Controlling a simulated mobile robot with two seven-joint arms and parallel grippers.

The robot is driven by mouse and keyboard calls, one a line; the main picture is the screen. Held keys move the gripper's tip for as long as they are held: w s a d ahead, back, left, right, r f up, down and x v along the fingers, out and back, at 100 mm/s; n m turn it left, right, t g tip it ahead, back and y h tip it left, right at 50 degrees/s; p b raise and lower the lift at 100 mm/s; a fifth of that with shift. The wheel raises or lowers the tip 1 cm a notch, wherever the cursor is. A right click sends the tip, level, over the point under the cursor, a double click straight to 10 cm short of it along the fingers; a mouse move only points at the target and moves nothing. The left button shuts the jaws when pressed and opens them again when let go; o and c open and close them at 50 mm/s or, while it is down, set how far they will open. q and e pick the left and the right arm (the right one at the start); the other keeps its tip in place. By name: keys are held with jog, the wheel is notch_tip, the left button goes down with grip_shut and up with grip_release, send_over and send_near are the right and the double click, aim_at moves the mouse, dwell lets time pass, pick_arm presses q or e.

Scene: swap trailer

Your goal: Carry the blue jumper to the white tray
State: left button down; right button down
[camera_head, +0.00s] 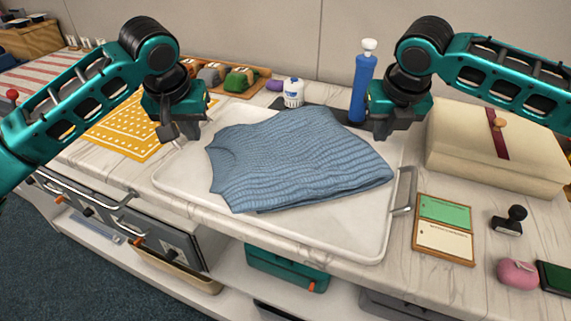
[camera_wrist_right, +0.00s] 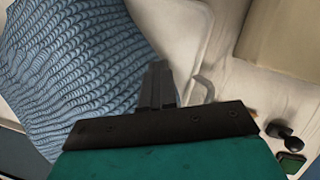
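The blue knitted jumper (camera_head: 300,160) lies spread flat on the white tray (camera_head: 335,240), its right corner close to the tray's right rim. It fills much of the left of the right wrist view (camera_wrist_right: 75,70). My left gripper (camera_head: 183,132) hangs above the tray's left rim, left of the jumper; I cannot tell its opening. My right gripper (camera_head: 382,130) is above the tray's right side, near the jumper's upper right edge. In the right wrist view its fingers (camera_wrist_right: 158,82) are together with nothing visible between them. Neither gripper is seen holding the jumper.
A blue bottle (camera_head: 362,85) and a white jar (camera_head: 293,92) stand behind the tray. A cream box (camera_head: 485,150) with a dark red strap is to the right. A green-and-cream card board (camera_head: 444,228), a stamp (camera_head: 510,220) and a pink object (camera_head: 518,273) lie nearer.

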pick_arm(q)
jog(key=c, duration=1.7)
grip_release()
jog(key=shift+a, duration=0.5)
jog(key=shift+c, duration=0.2)
pick_arm(e)
jog(key=shift+d+r, duration=0.1)
jog(key=shift+d, duration=0.4)
pick_arm(q)
jog(key=o, duration=0.3)
jog(key=shift+a, duration=0.3)
pick_arm(e)
jog(key=shift+d, duration=0.3)
pick_arm(q)
jog(key=shift+o, duration=0.2)
pick_arm(e)
jog(key=c, duration=1.4)
grip_release()
pick_arm(q)
jog(key=shift+r, duration=0.1)
pick_arm(e)
jog(key=shift+s+r, duration=0.1)
pick_arm(q)
jog(key=v, duration=1.2)
pick_arm(e)
jog(key=v, duration=1.1)
jog(key=shift+s+r, duration=0.2)
jog(key=shift+r, duration=0.1)
pick_arm(q)
jog(key=shift+s, duration=0.15)
